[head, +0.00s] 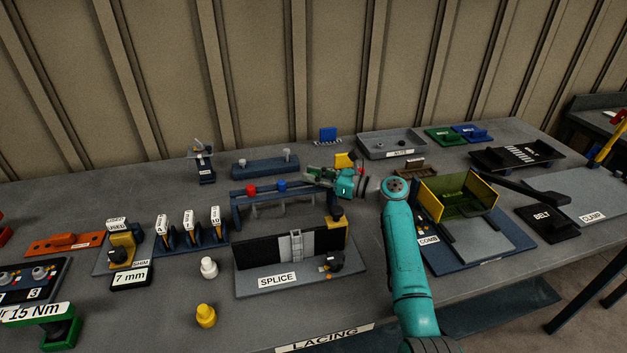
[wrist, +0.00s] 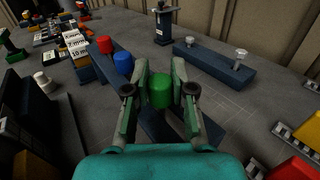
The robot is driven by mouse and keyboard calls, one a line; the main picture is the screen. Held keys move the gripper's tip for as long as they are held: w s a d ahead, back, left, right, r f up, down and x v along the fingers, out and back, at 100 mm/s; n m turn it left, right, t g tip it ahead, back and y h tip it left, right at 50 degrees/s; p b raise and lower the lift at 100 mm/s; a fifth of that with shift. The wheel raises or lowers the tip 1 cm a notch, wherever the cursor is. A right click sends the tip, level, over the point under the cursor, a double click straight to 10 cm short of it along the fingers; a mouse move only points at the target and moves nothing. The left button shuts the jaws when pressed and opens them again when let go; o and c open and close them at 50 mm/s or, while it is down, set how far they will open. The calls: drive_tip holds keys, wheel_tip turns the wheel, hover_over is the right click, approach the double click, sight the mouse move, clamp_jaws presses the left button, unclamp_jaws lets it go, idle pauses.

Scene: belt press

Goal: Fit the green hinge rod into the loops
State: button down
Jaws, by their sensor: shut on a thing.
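My gripper (head: 322,176) is shut on the green hinge rod, whose green head (wrist: 160,88) shows between the fingertips in the wrist view. The rod's shaft is hidden below its head. My gripper is at the right end of the dark blue rod rack (head: 240,201), which holds a red-headed rod (head: 250,190) and a blue-headed rod (head: 281,185). The splice stand (head: 275,281) is in front of the rack, with a pale lacing strip (head: 296,246) between black belt ends. The single loops are too small to make out.
A blue block with two pale pegs (head: 265,165) lies behind the rack. The yellow-walled comb station (head: 455,197) is right of my arm. White (head: 208,267) and yellow (head: 206,315) knobs stand left of the splice stand. Bare table lies in front of it.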

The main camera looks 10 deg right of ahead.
wheel_tip(320, 180, up, 16)
drive_tip(key=s+a, duration=0.4)
drive_tip(key=s, duration=0.4)
drive_tip(key=s+a, duration=0.4)
drive_tip(key=s, duration=0.5)
drive_tip(key=shift+a+r, duration=0.15)
drive_tip(key=shift+a, duration=0.15)
wheel_tip(320, 180, down, 7)
drive_tip(key=shift+r, duration=0.15)
drive_tip(key=shift+f, duration=2.15)
idle(2.1)
drive_tip(key=shift+f, duration=2.05)
